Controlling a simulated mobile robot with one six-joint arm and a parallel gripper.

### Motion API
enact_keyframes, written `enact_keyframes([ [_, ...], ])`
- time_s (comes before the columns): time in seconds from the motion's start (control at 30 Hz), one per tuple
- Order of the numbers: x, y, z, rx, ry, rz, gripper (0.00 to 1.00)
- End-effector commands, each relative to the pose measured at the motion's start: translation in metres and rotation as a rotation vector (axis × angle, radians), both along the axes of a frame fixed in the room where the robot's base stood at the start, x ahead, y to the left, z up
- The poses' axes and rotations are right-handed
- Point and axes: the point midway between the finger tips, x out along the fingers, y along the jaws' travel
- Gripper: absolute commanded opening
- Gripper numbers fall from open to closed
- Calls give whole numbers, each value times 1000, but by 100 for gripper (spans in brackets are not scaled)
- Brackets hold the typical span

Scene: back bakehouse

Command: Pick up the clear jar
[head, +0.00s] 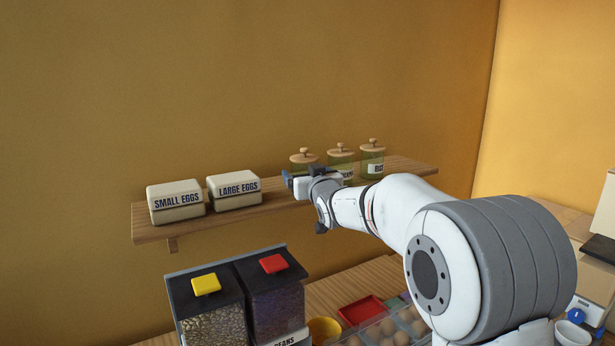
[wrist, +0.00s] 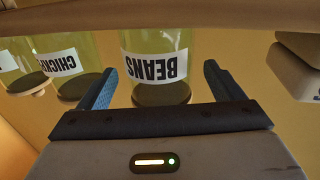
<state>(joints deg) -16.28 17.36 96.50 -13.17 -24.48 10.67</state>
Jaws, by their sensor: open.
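Three see-through greenish jars with wooden knobbed lids stand on the wall shelf in the head view: a left jar (head: 303,158), a middle jar (head: 341,153) and a right jar (head: 373,160). My gripper (head: 302,176) is in front of the left jar and hides its lower part. In the wrist view, which is upside down, the jar labelled BEANS (wrist: 155,67) appears between the open fingers of my gripper (wrist: 159,72), with a gap at each side. The jar labelled CHICK... (wrist: 68,62) and part of a third jar (wrist: 18,65) are to its left.
Boxes marked SMALL EGGS (head: 176,202) and LARGE EGGS (head: 234,190) stand on the shelf (head: 160,233) left of my gripper.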

Motion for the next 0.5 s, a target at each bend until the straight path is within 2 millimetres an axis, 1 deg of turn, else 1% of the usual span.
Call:
enact_keyframes([
  [0.1,16,6,-1,-1,3,-1,88],
  [0.23,31,11,-2,0,1,-3,88],
  [0.33,38,14,-3,0,1,-3,88],
  [0.5,40,14,-4,0,0,-4,88],
])
